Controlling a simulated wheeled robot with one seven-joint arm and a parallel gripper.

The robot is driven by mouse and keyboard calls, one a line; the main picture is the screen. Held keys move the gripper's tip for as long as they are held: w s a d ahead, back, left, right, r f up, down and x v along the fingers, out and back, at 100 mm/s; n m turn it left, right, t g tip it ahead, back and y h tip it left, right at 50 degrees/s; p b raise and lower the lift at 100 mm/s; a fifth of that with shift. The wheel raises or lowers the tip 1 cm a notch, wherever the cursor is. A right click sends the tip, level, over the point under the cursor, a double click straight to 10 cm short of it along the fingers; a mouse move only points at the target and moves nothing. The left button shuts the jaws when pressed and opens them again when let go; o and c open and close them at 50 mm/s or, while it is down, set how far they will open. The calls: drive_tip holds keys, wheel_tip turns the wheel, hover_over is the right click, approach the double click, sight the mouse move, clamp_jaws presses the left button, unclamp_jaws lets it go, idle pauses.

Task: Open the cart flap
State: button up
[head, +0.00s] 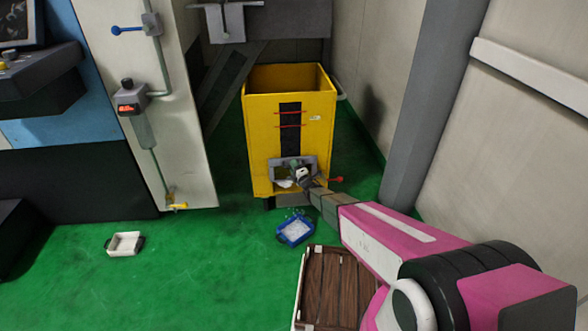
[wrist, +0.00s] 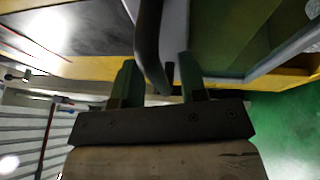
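The yellow cart (head: 262,130) stands against the back, with a grey-framed flap area (head: 279,163) low on its front. My gripper (head: 302,177) reaches this area from the lower right. In the wrist view, my gripper's two fingers (wrist: 157,82) are spread apart. A grey panel (wrist: 176,25) lies behind the bar. My gripper hides part of the flap area, and I cannot tell how far the flap stands open.
A blue tray (head: 295,230) lies on the green floor before the cart. A brown wooden-topped crate (head: 330,285) stands nearer, below my arm. A white tray (head: 124,244) is at left. A grey pillar (head: 425,110) stands right of the cart. Floor at left centre is clear.

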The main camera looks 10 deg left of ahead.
drive_tip(key=v, duration=1)
drive_tip(key=shift+s+d, duration=0.25)
drive_tip(key=shift+s, duration=0.05)
drive_tip(key=s+d+r+m+g+h, duration=0.1)
drive_tip(key=d+r+m+g+h, duration=0.25)
drive_tip(key=d+m+h, duration=0.4)
drive_tip(key=s+d+r+m+g+h, duration=0.15)
drive_tip(key=d+r+m+h, duration=0.3)
drive_tip(key=d+m, duration=0.6)
drive_tip(key=s+d+r+m+g, duration=0.4)
drive_tip(key=s+d+g, duration=0.1)
drive_tip(key=s, duration=0.5)
drive_tip(key=s+d+r+m+g, duration=0.4)
drive_tip(key=s+d, duration=0.3)
drive_tip(key=s, duration=0.2)
drive_tip(key=shift+s+r+m+g+h, duration=0.3)
drive_tip(key=shift+s+r+g, duration=0.1)
drive_tip(key=shift+r+g, duration=0.35)
